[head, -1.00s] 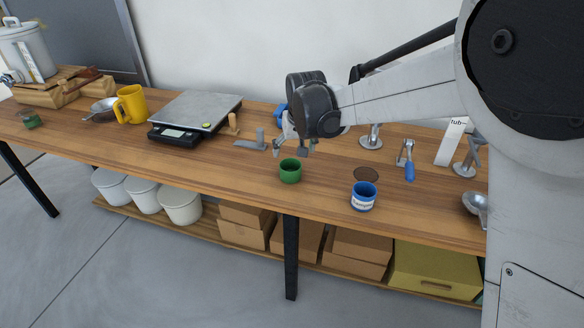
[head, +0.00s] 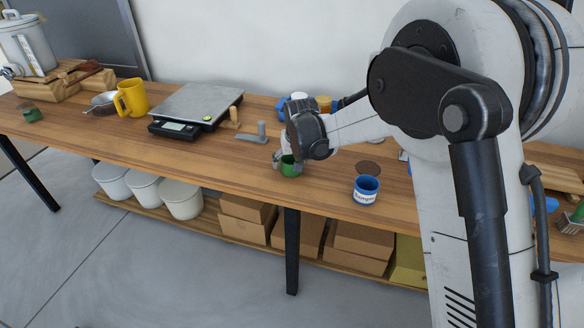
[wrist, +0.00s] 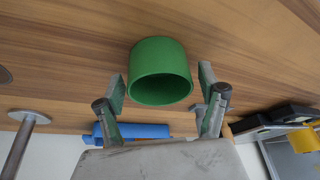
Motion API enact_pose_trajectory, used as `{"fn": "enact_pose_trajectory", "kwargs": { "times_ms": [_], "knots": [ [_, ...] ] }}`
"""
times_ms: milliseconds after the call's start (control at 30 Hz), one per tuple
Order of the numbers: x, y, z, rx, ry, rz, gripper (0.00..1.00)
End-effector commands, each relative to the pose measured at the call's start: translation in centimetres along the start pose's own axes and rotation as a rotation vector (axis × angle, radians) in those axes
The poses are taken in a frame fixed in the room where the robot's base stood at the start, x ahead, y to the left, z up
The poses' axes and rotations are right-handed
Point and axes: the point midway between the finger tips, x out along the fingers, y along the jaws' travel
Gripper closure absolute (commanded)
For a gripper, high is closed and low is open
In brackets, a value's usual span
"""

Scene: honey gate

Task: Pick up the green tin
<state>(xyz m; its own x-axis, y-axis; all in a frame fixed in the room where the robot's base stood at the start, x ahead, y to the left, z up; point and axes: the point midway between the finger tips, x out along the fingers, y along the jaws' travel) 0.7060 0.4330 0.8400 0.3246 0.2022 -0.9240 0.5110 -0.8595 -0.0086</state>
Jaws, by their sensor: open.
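The green tin (head: 290,168) stands upright near the front edge of the wooden bench, partly hidden behind my gripper in the head view. In the wrist view the green tin (wrist: 160,72) shows its open, empty mouth and lies just beyond and between my fingertips. My gripper (head: 285,160) is open, with one finger at each side of the tin. In the wrist view my gripper (wrist: 163,92) holds nothing, and small gaps show between the fingers and the tin.
A blue labelled tin (head: 365,190) stands to the right on the bench (head: 220,160). A kitchen scale (head: 197,108) and a yellow mug (head: 131,98) are to the left. A grey metal piece with an upright post (head: 254,136) lies close behind my gripper.

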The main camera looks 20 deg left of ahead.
Motion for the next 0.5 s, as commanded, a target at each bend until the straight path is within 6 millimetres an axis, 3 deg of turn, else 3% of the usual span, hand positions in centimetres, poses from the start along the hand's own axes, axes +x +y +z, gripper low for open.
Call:
{"fn": "enact_pose_trajectory", "kwargs": {
  "times_ms": [233, 500],
  "knots": [
    [0.27, 0.02, 0.02, 0.000, 0.000, 0.000, 0.28],
    [0.25, 0.02, 0.01, 0.000, 0.000, 0.000, 0.64]
  ]
}}
